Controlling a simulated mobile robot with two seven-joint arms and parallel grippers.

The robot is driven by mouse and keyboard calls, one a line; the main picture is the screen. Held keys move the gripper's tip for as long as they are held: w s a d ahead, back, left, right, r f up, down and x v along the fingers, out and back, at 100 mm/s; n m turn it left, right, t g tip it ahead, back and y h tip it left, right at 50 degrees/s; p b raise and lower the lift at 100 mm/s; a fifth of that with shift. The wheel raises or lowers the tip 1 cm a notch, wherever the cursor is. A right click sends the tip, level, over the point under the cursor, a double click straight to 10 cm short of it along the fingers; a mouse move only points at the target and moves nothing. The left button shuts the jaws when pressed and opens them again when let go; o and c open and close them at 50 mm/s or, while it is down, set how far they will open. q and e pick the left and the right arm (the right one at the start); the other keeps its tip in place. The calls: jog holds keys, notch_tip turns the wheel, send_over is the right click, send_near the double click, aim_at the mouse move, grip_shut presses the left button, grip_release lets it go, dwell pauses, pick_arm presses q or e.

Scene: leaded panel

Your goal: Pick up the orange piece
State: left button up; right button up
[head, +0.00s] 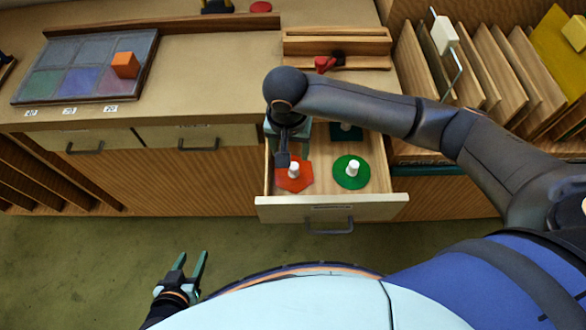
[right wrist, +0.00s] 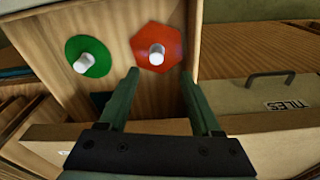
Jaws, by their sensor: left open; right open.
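The orange piece (head: 296,177) is a flat hexagon with a white knob, lying in the open drawer (head: 330,208). It looks redder in the right wrist view (right wrist: 168,60). My right gripper (head: 287,155) hangs over the drawer by the hexagon and partly covers it in the head view. In the right wrist view its open fingers (right wrist: 160,74) point toward the piece, with nothing between them; the knob lies just beyond the tips. I cannot tell the height of the gap. My left gripper (head: 188,262) is open and empty over the green floor, away from the bench.
A green round piece (head: 352,172) with a white knob lies to its right in the drawer. A dark green piece (head: 346,132) lies farther back.

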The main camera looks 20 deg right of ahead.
aim_at(294, 166)
notch_tip(294, 166, down, 2)
jog(key=shift+w+d+f, duration=0.1)
jog(key=shift+w, duration=0.05)
jog(key=shift+w+d+f+b, duration=0.1)
jog(key=shift+d+f+b, duration=0.05)
jog(key=shift+f, duration=0.75)
jog(key=shift+w+d+f+b, duration=0.1)
jog(key=shift+d+f, duration=0.05)
jog(key=shift+f, duration=0.8)
jog(key=shift+d+f+b, duration=0.15)
jog(key=shift+f, duration=0.75)
grip_shut()
